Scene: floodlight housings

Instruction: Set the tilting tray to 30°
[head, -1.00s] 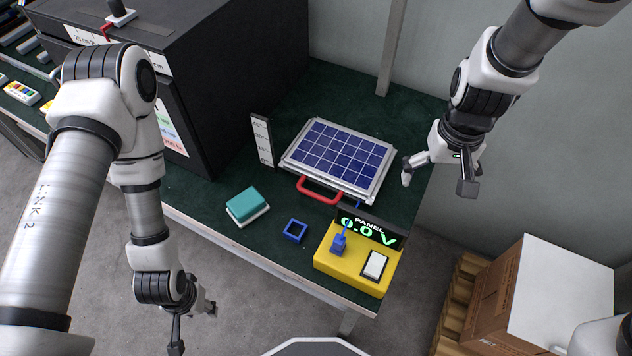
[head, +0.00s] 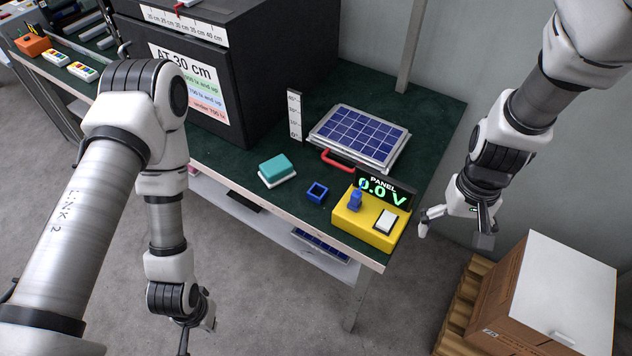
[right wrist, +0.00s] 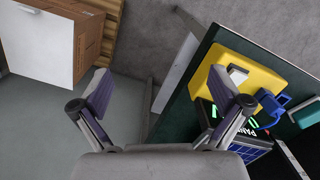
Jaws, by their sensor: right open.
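The tilting tray (head: 396,164) carries a blue solar panel (head: 357,135) and lies about flat on the green table. A red handle (head: 338,160) sticks out at its front. A white angle scale (head: 294,115) stands upright at its left. My right gripper (head: 453,233) is open and empty, off the table's right edge beside the yellow meter box. My left gripper (head: 196,338) hangs in front of the table, fingers apart, empty.
The yellow meter box (head: 362,223) reads 0.0 V, in front of the tray. A blue square ring (head: 317,193) and a teal block (head: 274,168) lie to its left. A big black box (head: 250,75) stands behind. A cardboard carton (head: 540,310) stands at the lower right.

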